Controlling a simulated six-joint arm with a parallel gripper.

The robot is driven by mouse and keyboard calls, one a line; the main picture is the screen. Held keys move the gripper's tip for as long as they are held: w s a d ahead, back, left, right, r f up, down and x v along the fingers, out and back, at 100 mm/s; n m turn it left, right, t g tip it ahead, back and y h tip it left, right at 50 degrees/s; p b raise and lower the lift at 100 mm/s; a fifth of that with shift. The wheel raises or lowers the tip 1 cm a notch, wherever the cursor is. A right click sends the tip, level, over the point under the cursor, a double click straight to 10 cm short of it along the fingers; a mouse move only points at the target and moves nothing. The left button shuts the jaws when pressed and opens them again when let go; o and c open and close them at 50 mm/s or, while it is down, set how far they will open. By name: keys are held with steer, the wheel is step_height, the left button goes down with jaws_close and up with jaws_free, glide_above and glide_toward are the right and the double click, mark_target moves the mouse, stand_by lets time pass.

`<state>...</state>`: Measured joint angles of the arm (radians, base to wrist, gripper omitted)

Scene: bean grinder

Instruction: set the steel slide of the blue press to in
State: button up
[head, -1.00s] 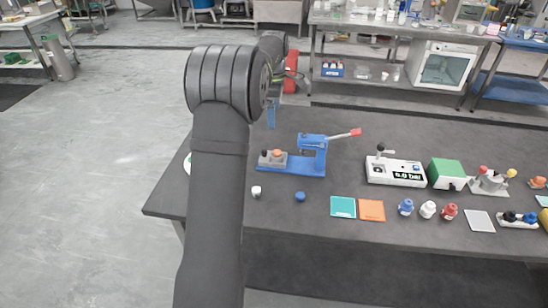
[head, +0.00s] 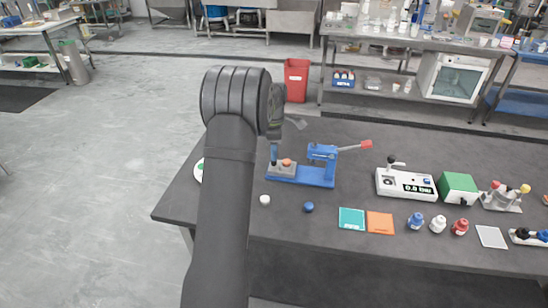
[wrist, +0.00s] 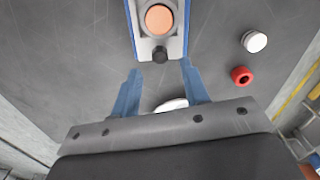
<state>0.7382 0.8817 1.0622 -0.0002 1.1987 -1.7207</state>
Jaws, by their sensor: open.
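The blue press (head: 318,174) stands on the dark table, with its red-tipped lever pointing right. Its grey steel slide (head: 280,170) lies at the left end of the blue base, partly behind my gripper. In the wrist view the slide (wrist: 172,47) carries a round orange piece (wrist: 159,19) and has a black knob (wrist: 160,54) at its near end. My gripper (wrist: 162,76) is open, its two blue fingers spread on either side just short of the knob. Nothing is held. In the head view my gripper (head: 274,156) is at the press's left end.
A white and grey device (head: 405,184) stands further right.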

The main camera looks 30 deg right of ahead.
steer(key=shift+f, duration=2)
jaws_close()
